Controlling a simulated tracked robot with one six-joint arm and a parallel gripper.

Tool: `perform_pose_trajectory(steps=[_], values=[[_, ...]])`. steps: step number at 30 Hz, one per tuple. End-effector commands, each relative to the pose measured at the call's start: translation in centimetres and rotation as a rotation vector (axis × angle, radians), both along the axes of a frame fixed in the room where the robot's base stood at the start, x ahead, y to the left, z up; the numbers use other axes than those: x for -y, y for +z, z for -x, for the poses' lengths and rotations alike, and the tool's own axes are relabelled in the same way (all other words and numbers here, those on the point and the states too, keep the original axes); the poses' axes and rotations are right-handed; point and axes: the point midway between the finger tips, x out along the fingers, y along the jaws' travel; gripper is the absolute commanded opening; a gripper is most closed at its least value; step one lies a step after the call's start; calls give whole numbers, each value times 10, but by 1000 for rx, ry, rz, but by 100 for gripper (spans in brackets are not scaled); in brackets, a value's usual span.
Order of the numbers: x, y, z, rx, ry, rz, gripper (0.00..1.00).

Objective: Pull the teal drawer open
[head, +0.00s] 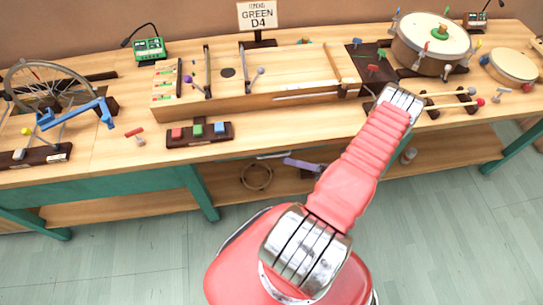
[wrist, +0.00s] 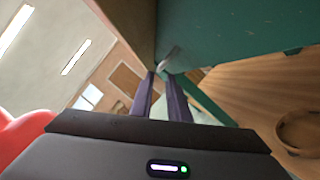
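The teal drawer shows in the wrist view as a teal face (wrist: 235,28) filling the upper right. A pale metal handle (wrist: 170,57) sticks out near its left edge. The handle also shows in the head view as a short light bar (head: 272,155) just below the bench's front edge; the drawer's front is hidden there. My gripper (wrist: 159,75) has two purple fingers with a gap between them, and the handle is right at their tips. I cannot tell whether they touch it. In the head view my gripper (head: 288,161) points left below the bench top, beside the handle.
The wooden bench top (head: 110,155) overhangs here and carries instruments, with a block of coloured buttons (head: 199,131) near its front edge. A lower shelf (head: 340,205) holds a ring (head: 257,177). The floor (head: 150,265) in front is clear.

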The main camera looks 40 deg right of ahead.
Motion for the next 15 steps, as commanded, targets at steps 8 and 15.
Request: perform_pose_trajectory(steps=[8, 15], values=[[-25, 9, -32, -1, 3, 0, 15], [-41, 14, -54, -1, 3, 0, 15]])
